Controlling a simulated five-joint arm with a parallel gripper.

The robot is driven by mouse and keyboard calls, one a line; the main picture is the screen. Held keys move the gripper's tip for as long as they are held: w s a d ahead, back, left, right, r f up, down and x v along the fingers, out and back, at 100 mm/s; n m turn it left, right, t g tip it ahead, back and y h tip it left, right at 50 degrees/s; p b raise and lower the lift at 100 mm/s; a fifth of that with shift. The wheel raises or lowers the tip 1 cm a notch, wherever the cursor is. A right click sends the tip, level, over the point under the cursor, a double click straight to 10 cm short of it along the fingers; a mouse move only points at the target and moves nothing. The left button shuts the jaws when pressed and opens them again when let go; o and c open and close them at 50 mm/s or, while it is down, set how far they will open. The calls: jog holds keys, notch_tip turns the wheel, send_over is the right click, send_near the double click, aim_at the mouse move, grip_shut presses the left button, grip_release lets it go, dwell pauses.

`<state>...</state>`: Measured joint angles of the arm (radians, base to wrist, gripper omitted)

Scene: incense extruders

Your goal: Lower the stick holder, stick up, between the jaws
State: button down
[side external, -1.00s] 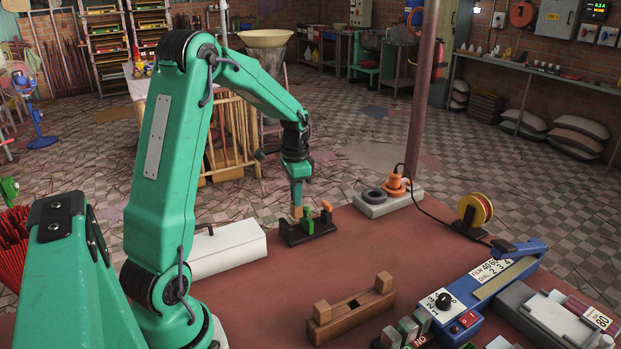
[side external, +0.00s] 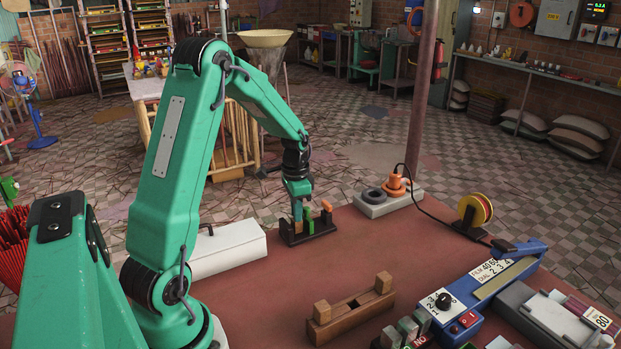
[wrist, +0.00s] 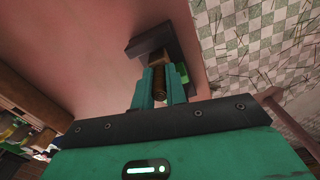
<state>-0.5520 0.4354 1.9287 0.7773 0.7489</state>
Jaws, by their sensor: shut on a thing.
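My gripper (side external: 297,214) is at the left end of a small black rack (side external: 308,236). In the wrist view, the gripper (wrist: 160,84) is shut on a brown ribbed piece (wrist: 157,76), with a wider tan-brown block (wrist: 158,57) just beyond it. The fingers hide most of this piece in the side view. A green piece (side external: 308,220) and an orange-topped piece (side external: 327,207) stand beside it in the rack. I cannot make out a stick. A wooden fixture (side external: 350,315) with two upright blocks stands at the front centre, with nothing between the blocks.
A long white box (side external: 226,249) lies left of the rack. A grey-white base (side external: 388,203) with an orange part stands behind right. A blue dial device (side external: 470,295) and a yellow spool (side external: 474,211) are at right. Red tabletop is clear between rack and fixture.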

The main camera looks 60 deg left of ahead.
jog(key=shift+f, duration=0.1)
jog(key=c, duration=1.3)
grip_release()
jog(key=shift+c, duration=0.2)
jog(key=shift+r, duration=0.2)
jog(key=shift+r, duration=4.35)
